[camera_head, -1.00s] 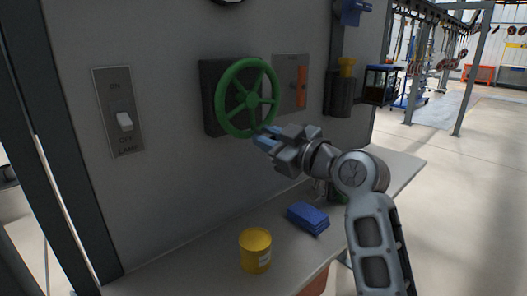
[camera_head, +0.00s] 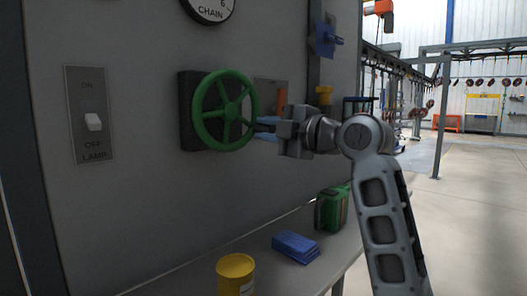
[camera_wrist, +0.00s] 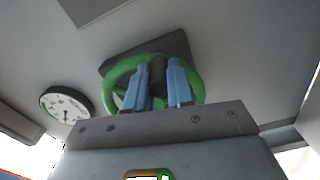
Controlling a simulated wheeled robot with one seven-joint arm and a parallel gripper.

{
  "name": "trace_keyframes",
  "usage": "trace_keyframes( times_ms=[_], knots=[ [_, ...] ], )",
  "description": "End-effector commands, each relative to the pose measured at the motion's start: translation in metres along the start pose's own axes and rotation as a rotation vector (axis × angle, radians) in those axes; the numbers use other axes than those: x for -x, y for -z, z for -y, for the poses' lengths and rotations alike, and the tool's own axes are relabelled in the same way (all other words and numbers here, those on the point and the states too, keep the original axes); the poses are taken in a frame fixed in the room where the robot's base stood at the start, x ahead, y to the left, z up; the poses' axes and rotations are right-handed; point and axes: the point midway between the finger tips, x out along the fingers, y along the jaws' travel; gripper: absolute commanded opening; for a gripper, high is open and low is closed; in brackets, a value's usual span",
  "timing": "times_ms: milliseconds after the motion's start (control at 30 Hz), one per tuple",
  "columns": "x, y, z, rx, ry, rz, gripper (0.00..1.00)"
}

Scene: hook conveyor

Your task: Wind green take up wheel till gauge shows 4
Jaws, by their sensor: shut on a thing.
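The green take-up wheel (camera_head: 224,110) is a spoked handwheel on a dark mount on the grey panel. The gauge (camera_head: 209,8) is a white dial above the wheel, cut off by the top edge; a 6 and "CHAIN" show. It also shows in the wrist view (camera_wrist: 66,105), too small to read.
A lamp switch (camera_head: 93,122) is left of the wheel. An orange handle (camera_head: 282,101) and a blue fitting (camera_head: 325,41) are to its right. Below, a bench holds a yellow can (camera_head: 236,274), a blue block (camera_head: 295,247) and a green box (camera_head: 332,209).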

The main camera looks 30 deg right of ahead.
Motion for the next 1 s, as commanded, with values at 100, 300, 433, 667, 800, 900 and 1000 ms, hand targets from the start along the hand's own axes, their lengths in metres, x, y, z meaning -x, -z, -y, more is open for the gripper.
trace_keyframes(
  times_ms=[100, 300, 433, 667, 800, 900, 1000],
  knots=[
    [0.0, -0.004, -0.005, 0.114, -0.001, 0.001, 0.0],
    [0.0, -0.005, -0.019, 0.305, -0.001, 0.001, 0.0],
    [0.0, -0.004, -0.029, 0.429, 0.0, 0.001, 0.0],
    [0.0, -0.001, -0.044, 0.648, 0.0, 0.0, 0.0],
    [0.0, 0.003, -0.054, 0.78, 0.001, 0.0, 0.0],
    [0.0, 0.006, -0.06, 0.875, 0.002, 0.0, 0.0],
    [0.0, 0.011, -0.066, 0.969, 0.001, -0.001, 0.0]
  ],
)
